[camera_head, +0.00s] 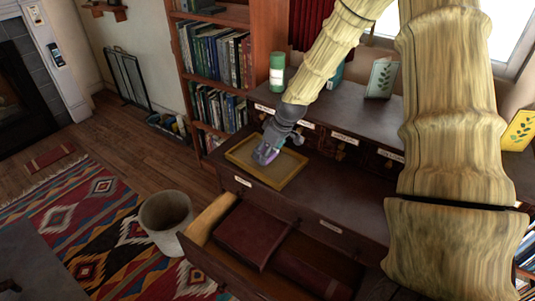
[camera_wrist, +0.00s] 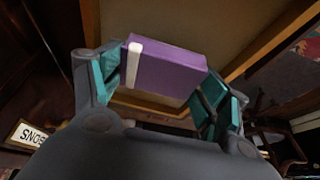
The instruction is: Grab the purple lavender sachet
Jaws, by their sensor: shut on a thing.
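The purple lavender sachet (camera_wrist: 165,70) is a small purple block with a white band near one end. It fills the space between the teal-padded fingers of my gripper (camera_wrist: 160,85) in the wrist view. My gripper is shut on it. In the head view my gripper (camera_head: 266,155) points down over the yellow-framed tray (camera_head: 240,160) on the dark desk, and a bit of the purple sachet (camera_head: 271,156) shows at its fingers. I cannot tell whether the sachet touches the tray floor.
A green-and-white canister (camera_head: 277,72) and a card with a leaf print (camera_head: 381,78) stand on the desk's upper shelf. An open drawer (camera_head: 235,282) with dark red books juts out below. A woven bin (camera_head: 167,218) stands on the floor beside it. A bookcase (camera_head: 265,40) rises behind.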

